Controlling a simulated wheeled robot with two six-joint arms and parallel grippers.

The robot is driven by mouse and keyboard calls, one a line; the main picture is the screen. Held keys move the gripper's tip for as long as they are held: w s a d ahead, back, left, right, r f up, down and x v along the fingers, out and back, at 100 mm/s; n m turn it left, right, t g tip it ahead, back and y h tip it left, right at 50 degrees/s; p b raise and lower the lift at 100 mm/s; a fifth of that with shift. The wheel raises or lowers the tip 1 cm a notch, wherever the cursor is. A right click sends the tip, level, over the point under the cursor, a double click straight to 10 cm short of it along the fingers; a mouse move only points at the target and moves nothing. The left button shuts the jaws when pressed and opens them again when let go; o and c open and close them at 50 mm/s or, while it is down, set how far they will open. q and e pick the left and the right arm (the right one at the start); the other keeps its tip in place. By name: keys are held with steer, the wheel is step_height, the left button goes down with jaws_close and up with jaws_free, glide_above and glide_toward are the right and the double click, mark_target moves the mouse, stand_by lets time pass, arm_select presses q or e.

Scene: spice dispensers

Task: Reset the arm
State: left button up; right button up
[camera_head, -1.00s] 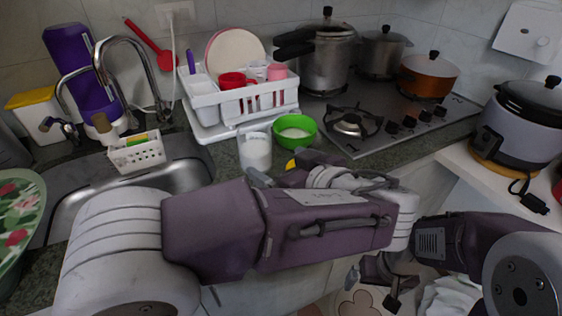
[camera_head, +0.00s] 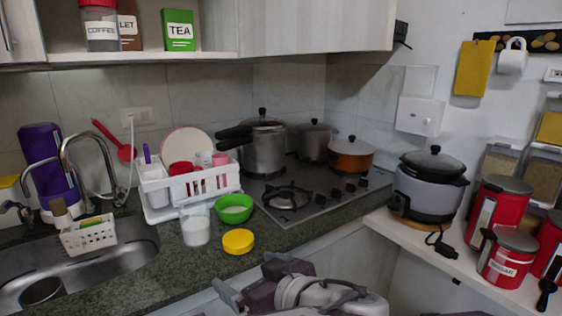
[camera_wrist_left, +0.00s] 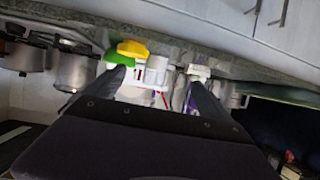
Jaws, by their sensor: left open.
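My left gripper (camera_head: 252,280) is at the bottom middle of the head view, in front of the counter edge and below the yellow lid (camera_head: 238,241). In the left wrist view, its two dark fingers (camera_wrist_left: 154,82) are spread apart with nothing held between them. The left arm is mostly below the head view. My right gripper is not in view; only a sliver of my right arm may show at the bottom edge.
The counter holds a clear container (camera_head: 195,226) of white contents, a green bowl (camera_head: 234,209), a white dish rack (camera_head: 192,187) and a sink (camera_head: 122,257). A stove with pots stands behind. A rice cooker (camera_head: 429,187) and red canisters (camera_head: 508,256) stand right.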

arm_select(q)
steer(key=s+a+f+m+g+h, duration=0.3)
steer(key=a+f, duration=0.1)
steer(key=f, duration=0.5)
steer(key=s+a+f+m+g+h, duration=0.2)
steer(key=s+a+f+g+h, duration=0.15)
steer(key=f, duration=0.65)
steer(key=s+a+f+m+g+h, duration=0.25)
steer(key=a+f, duration=0.25)
steer(key=f, duration=0.4)
step_height(320, 180, up, 22)
steer(key=p, duration=2.2)
steer(key=shift+s+d, duration=0.3)
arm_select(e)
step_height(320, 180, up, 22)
